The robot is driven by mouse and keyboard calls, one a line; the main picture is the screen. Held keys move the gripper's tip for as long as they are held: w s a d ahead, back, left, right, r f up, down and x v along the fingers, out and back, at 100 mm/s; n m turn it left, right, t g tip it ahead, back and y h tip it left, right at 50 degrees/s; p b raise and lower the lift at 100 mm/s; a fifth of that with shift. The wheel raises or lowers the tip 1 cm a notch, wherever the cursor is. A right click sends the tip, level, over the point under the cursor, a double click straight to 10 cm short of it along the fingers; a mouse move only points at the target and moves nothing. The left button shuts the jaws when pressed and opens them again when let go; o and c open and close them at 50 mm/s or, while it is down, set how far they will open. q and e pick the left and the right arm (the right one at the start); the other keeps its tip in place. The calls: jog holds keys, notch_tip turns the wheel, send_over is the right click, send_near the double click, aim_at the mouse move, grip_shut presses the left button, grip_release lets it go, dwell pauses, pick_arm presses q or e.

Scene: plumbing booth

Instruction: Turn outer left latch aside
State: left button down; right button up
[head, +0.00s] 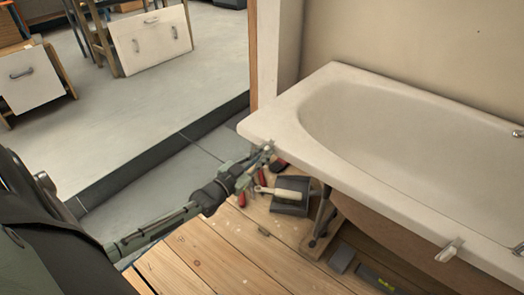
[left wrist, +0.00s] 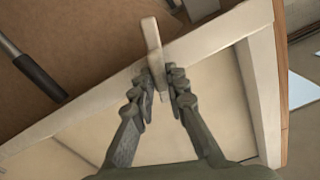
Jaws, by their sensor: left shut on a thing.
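In the head view my left gripper (head: 264,152) is at the near left corner of the white bathtub (head: 290,115), just under the rim. The held latch is too small and covered to make out there. Another pale latch (head: 449,250) sticks out under the tub's front rim at the right. My right gripper is not in view.
A dustpan (head: 290,208) with a pale-handled brush lies on the wooden floor (head: 215,255) just right of the gripper, with red-handled tools close by. A grey block (head: 342,260) and a dark level (head: 376,279) lie farther right.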

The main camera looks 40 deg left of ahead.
pick_arm(q)
jog(key=m+p, duration=0.1)
jog(key=m, duration=0.2)
jog(key=shift+d+m, duration=0.15)
jog(key=shift+m, duration=0.15)
jog(key=m, duration=1)
jog(key=shift+d+f+m, duration=0.15)
jog(key=shift+f+m, duration=0.25)
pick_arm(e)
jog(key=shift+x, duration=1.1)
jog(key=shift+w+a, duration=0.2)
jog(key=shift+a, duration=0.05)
pick_arm(q)
jog(key=c, duration=1.5)
grip_release()
jog(key=shift+c, duration=0.2)
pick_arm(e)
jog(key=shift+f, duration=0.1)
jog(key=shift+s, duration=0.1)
pick_arm(q)
jog(key=shift+s, duration=0.15)
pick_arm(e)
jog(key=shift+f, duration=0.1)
pick_arm(q)
jog(key=s+a, duration=0.1)
jog(key=s, duration=1)
jog(key=shift+s, duration=0.4)
